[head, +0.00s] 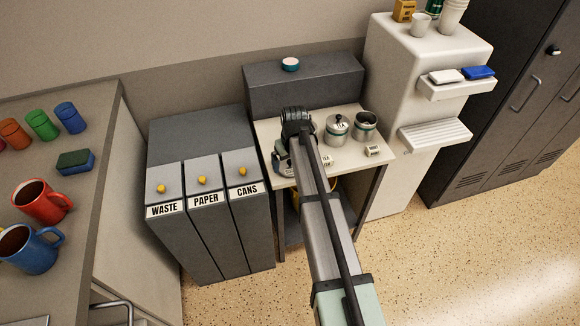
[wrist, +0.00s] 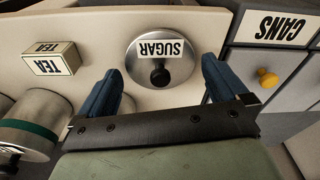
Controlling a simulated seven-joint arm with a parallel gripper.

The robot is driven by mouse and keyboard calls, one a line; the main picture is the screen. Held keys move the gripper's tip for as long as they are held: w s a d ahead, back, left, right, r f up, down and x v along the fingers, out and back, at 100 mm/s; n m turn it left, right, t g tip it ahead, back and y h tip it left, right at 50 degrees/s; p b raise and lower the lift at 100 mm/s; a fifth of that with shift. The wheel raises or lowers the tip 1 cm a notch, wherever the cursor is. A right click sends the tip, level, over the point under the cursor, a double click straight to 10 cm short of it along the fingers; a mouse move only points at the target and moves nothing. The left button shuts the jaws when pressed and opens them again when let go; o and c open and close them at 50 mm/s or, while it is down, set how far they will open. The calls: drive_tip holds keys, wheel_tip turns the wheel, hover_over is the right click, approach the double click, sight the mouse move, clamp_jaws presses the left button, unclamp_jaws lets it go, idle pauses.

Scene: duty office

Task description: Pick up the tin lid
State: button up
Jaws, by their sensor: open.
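The tin lid (wrist: 183,75) is a round, shiny metal disc with a black knob (wrist: 160,76) and a white SUGAR label. In the wrist view it is on the pale counter near its edge; I cannot tell how high it sits. My gripper (wrist: 162,68) is open, its two blue fingers apart, with the knob seen between the tips and nothing held. In the head view my arm largely hides that spot. A lidded tin (head: 338,130) stands to the right; its side with a green band also shows in the wrist view (wrist: 30,132).
An uncovered tin (head: 365,126) stands at the counter's right. Small label blocks, one reading TEA (wrist: 48,60), stand near the front edge. The bins (head: 202,190), with yellow knobs, adjoin the counter's left.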

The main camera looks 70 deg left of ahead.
drive_tip(key=shift+f, duration=0.3)
drive_tip(key=shift+c, duration=0.5)
drive_tip(key=c, duration=0.7)
drive_tip(key=shift+r, duration=0.15)
